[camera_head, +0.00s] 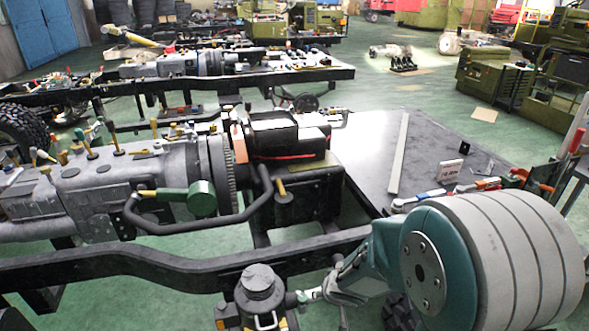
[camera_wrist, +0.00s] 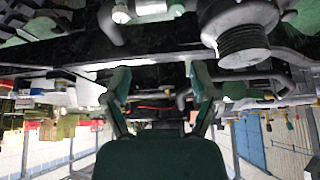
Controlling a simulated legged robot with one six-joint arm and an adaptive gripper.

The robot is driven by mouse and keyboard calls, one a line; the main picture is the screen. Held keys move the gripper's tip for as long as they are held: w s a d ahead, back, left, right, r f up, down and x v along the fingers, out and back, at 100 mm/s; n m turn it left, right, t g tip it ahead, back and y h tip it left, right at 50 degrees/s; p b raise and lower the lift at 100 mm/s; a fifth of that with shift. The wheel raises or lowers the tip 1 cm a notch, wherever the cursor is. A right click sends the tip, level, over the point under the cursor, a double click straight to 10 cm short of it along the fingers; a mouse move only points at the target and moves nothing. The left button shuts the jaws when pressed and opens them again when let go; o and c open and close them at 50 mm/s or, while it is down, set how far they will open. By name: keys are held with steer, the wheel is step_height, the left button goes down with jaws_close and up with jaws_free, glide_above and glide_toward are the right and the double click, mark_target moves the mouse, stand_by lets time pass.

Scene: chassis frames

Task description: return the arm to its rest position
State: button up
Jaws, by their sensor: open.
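My arm, with a large grey ringed joint and teal housing, fills the lower right of the head view. My gripper (camera_head: 325,282) reaches left from it, low beside the dark chassis rail (camera_head: 130,262). In the wrist view my gripper (camera_wrist: 160,82) shows two teal fingers spread apart with nothing between them. That view looks upside down, and dark chassis parts lie beyond the fingertips. Whether a fingertip touches the chassis or the black cylindrical part (camera_head: 262,288) cannot be told.
A grey gearbox (camera_head: 110,190) with several upright levers sits on the near chassis. A dark worktable (camera_head: 440,145) with tools stands behind my arm. A second chassis frame (camera_head: 180,70) stands farther back. Open green floor (camera_head: 400,85) shows beyond the table.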

steer(key=s+d+r+m+t+h, duration=0.1)
steer(key=s+d+r+h, duration=0.2)
steer(key=r, duration=0.5)
steer(key=s+d+r+m+h, duration=0.1)
steer(key=s+d+r, duration=0.3)
steer(key=d+r, duration=0.3)
steer(key=s+a+r+y, duration=0.1)
steer(key=s+r, duration=0.2)
steer(key=s, duration=0.4)
steer(key=s+a+r+g+y, duration=0.1)
steer(key=s+a+r, duration=0.1)
steer(key=s+r, duration=0.2)
steer(key=s, duration=0.3)
steer(key=shift+r+y, duration=0.15)
steer(key=shift+y, duration=0.15)
